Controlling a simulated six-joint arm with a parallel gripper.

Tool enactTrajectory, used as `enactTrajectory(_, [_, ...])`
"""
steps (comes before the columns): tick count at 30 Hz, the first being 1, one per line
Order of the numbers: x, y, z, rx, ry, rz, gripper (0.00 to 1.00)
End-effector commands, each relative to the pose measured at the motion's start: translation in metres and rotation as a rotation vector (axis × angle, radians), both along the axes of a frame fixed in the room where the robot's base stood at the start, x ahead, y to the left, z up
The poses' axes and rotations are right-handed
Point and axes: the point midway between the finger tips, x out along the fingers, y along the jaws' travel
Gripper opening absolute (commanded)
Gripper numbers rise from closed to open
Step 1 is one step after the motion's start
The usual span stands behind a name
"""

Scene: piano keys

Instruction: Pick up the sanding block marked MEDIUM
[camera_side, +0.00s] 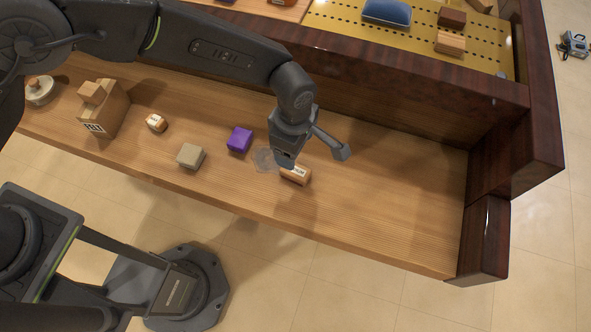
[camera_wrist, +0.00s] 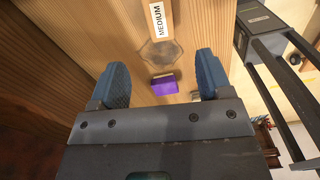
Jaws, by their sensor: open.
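The sanding block marked MEDIUM (camera_side: 297,175) is a small wooden block with a white label, lying on the wooden ledge near its front edge. In the wrist view its label (camera_wrist: 158,20) reads MEDIUM at the top edge, and the block is partly cut off by the frame. My gripper (camera_side: 286,163) is above the ledge, right by the block and partly in front of it in the side view. In the wrist view my gripper (camera_wrist: 160,80) has its two blue fingers wide apart, with nothing held between them. The block appears beyond the fingertips.
A clear flat piece (camera_side: 264,159) lies beside the block. A purple block (camera_side: 239,139), a grey-beige block (camera_side: 191,156), a small labelled block (camera_side: 156,122) and a wooden holder (camera_side: 106,108) are left. The ledge is bare to the right, up to a dark end wall (camera_side: 490,225).

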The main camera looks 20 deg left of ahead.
Motion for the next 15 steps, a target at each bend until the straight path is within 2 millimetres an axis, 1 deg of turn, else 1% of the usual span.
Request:
enactTrajectory(1, [-0.001, 0.001, -0.013, 0.004, 0.004, 0.0, 0.72])
enactTrajectory(6, [0.0, 0.001, -0.043, 0.002, 0.003, -0.001, 0.72])
enactTrajectory(9, [0.0, 0.001, -0.054, 0.001, 0.002, -0.001, 0.72])
enactTrajectory(15, [0.0, 0.0, -0.067, 0.001, 0.002, -0.002, 0.72])
